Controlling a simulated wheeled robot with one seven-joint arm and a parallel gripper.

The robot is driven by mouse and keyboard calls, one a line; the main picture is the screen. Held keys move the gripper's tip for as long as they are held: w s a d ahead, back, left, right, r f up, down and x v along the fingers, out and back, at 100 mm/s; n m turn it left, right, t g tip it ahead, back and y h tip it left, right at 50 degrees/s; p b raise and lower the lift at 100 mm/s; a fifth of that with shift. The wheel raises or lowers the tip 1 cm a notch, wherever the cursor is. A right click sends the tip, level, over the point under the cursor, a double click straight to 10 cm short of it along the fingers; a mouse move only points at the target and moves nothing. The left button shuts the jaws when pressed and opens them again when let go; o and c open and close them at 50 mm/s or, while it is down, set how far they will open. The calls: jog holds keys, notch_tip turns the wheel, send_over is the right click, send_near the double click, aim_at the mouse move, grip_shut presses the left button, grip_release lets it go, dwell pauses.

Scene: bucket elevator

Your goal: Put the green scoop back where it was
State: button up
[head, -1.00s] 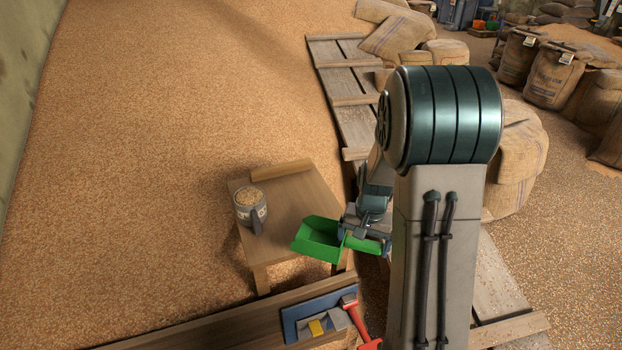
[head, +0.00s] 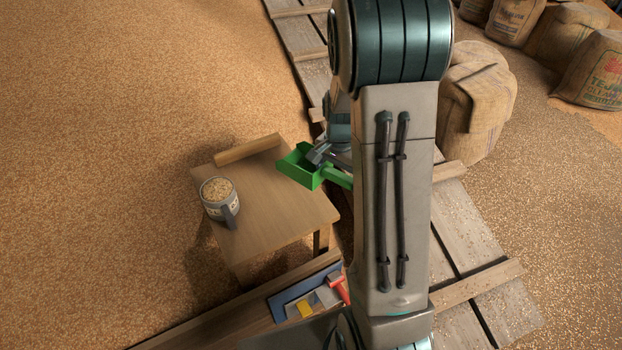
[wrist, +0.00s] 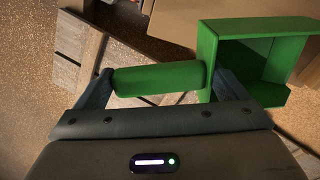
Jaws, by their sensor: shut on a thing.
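The green scoop (head: 301,168) is in my gripper, above the right edge of a small wooden table (head: 268,205) in the head view. My gripper (wrist: 165,82) is shut on the scoop's handle, with one finger at each end of the handle in the wrist view. The scoop's pan (wrist: 255,58) lies to the right there, and the part of it that shows looks empty. My arm hides part of the handle and most of my gripper in the head view.
A mug of grain (head: 219,200) stands on the table's left side, and a wooden block (head: 246,149) lies at its back edge. A blue board (head: 300,295) with a red-handled tool lies in front. Sacks (head: 480,85) stand at the right, beside plank walkways (head: 465,235). Loose grain covers the left.

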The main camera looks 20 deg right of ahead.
aim_at(317, 173)
jog(key=w+a+f, duration=0.2)
jog(key=w, duration=0.1)
jog(key=w+a+f+p, duration=0.1)
jog(key=w, duration=0.1)
jog(key=shift+a+f, duration=0.35)
jog(key=shift+f+p, duration=0.4)
jog(key=shift+f, duration=1.6)
jog(key=shift+f, duration=0.15)
jog(key=o, duration=0.9)
jog(key=shift+c, duration=0.2)
